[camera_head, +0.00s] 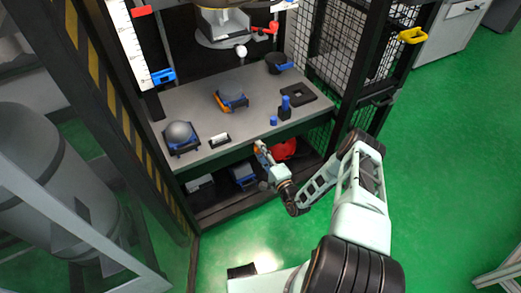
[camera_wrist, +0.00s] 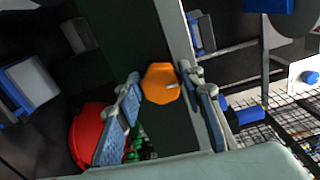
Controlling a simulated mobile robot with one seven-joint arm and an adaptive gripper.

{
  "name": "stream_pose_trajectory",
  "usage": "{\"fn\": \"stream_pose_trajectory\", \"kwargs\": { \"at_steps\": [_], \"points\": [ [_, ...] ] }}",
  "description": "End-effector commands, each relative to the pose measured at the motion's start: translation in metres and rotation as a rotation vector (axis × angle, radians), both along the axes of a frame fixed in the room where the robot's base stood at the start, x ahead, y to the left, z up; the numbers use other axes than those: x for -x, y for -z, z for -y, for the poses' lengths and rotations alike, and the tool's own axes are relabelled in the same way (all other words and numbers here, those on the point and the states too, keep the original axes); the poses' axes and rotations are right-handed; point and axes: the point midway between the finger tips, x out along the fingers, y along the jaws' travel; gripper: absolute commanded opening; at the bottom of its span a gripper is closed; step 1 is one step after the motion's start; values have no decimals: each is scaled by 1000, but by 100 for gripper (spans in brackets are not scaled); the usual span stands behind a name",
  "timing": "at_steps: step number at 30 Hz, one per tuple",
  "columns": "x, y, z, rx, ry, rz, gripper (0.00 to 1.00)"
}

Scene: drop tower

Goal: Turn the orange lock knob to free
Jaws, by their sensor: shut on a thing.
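In the head view my gripper (camera_head: 261,149) is at the bench's front edge, below the tabletop. The knob is mostly hidden there by the fingers.
A red rounded thing (camera_wrist: 92,135) lies close by the left finger; it also shows in the head view (camera_head: 284,149). The grey bench top (camera_head: 200,112) holds a grey ball in a cradle (camera_head: 180,132) and blue parts (camera_head: 285,107). Black posts and mesh stand right.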

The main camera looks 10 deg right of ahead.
Motion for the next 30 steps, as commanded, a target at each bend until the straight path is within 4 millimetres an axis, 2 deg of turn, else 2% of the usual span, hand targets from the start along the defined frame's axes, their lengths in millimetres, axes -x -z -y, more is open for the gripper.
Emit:
{"fn": "stream_pose_trajectory", "kwargs": {
  "at_steps": [9, 22, 23, 27, 30],
  "points": [
    [-1, -1, 0, 75, 1, 27, 11],
    [-1, 0, 1, 82, 1, 29, 11],
    [-1, 0, 1, 82, 1, 29, 38],
    [-1, 0, 0, 81, 1, 27, 52],
    [-1, 0, 0, 81, 1, 27, 52]
  ]
}}
